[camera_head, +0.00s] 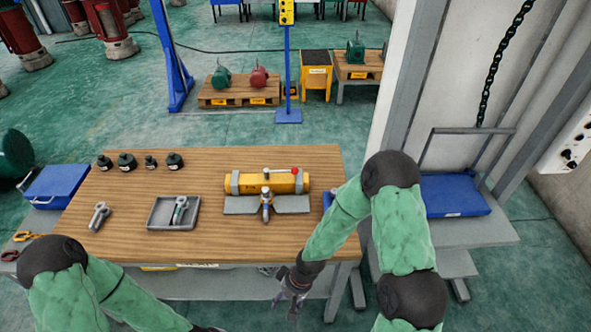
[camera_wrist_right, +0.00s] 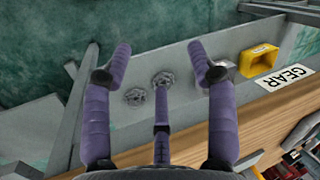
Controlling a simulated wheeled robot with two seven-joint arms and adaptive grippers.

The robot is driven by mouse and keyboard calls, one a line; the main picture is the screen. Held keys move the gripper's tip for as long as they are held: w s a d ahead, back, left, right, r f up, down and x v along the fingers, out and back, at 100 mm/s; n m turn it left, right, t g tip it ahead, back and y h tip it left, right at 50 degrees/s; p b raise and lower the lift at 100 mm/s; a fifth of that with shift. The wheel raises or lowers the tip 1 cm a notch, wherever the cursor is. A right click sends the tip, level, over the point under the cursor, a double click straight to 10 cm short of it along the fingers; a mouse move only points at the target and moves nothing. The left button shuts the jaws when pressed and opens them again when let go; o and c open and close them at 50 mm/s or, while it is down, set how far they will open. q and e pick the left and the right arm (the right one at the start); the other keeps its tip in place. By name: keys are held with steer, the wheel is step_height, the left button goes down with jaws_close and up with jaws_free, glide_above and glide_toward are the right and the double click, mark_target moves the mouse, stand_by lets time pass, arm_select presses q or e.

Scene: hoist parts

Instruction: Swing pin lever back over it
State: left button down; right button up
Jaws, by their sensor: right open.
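A yellow cylinder (camera_head: 262,183) lies in a grey fixture (camera_head: 240,205) at the right of the wooden table. A lever with a red knob (camera_head: 294,171) lies along its top, the knob toward the right end. An upright metal piece (camera_head: 266,199) stands at the front middle of the fixture; whether it is the pin is unclear. My right gripper (camera_head: 290,289) is below and in front of the table's front edge, apart from the fixture. In the right wrist view its purple fingers (camera_wrist_right: 160,62) are spread and empty. My left arm enters at lower left; its gripper is cut off.
A grey tray (camera_head: 154,225) holding a tool and a loose metal part (camera_head: 99,216) lie left of the fixture. Several dark round parts stand at the back left. Below the table, the right wrist view shows a yellow bin (camera_wrist_right: 259,60) and a GEAR label (camera_wrist_right: 287,78).

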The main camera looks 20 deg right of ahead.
steer(key=s+f+m+b, duration=0.3)
steer(key=s+f+b, duration=0.2)
steer(key=f, duration=0.7)
steer(key=shift+s+d+m+t, duration=0.3)
steer(key=shift+s+d+m, duration=0.1)
steer(key=shift+s, duration=0.65)
steer(key=shift+f, duration=0.1)
steer(key=shift+c, duration=0.3)
